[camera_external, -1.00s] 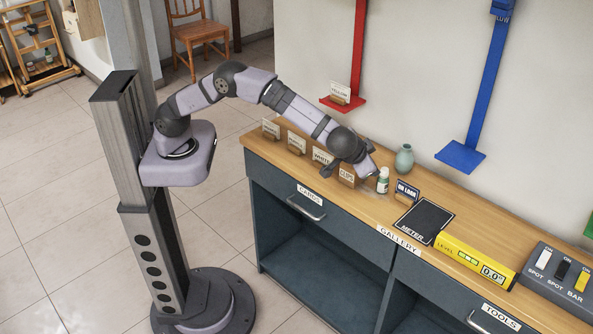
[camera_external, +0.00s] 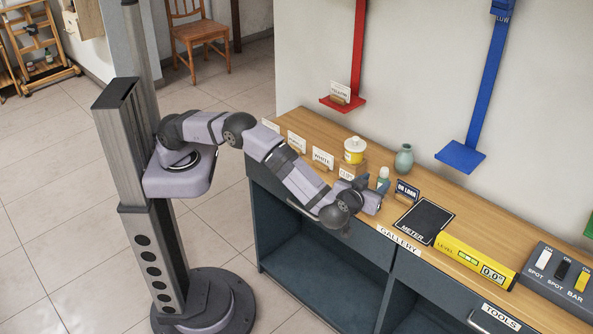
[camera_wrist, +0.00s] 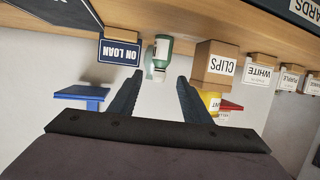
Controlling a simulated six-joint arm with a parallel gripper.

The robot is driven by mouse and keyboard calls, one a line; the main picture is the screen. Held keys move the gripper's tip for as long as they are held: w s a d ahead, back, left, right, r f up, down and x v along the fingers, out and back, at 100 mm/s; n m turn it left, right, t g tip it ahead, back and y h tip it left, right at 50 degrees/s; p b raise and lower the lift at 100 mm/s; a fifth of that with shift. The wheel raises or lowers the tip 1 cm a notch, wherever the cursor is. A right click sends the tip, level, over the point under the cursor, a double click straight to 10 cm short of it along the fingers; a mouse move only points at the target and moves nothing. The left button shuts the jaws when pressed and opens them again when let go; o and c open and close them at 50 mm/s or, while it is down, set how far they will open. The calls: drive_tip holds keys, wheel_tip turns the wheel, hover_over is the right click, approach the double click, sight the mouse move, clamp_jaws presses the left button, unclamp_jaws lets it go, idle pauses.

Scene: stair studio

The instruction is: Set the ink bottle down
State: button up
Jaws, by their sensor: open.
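My gripper (camera_external: 373,191) is open and empty, low over the counter's front side near the bottle. My gripper (camera_wrist: 160,77) also shows in the wrist view with its fingers spread. Part of the bottle is hidden by my gripper in the external view.
A teal vase (camera_external: 404,158) stands behind the bottle. The CLIPS box (camera_external: 347,172) and a yellow pot (camera_external: 354,151) are to its left. The METER pad (camera_external: 424,221) and yellow level (camera_external: 475,259) lie to the right. Red (camera_external: 343,103) and blue (camera_external: 460,156) brackets stick out from the wall.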

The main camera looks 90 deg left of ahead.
sight(383, 175)
drive_tip(key=shift+p+x, duration=1.2)
drive_tip(key=shift+x, duration=1.8)
drive_tip(key=shift+r, duration=0.1)
clamp_jaws()
drive_tip(key=shift+r, duration=0.1)
wheel_tip(383, 175, up, 10)
drive_tip(key=b, duration=0.2)
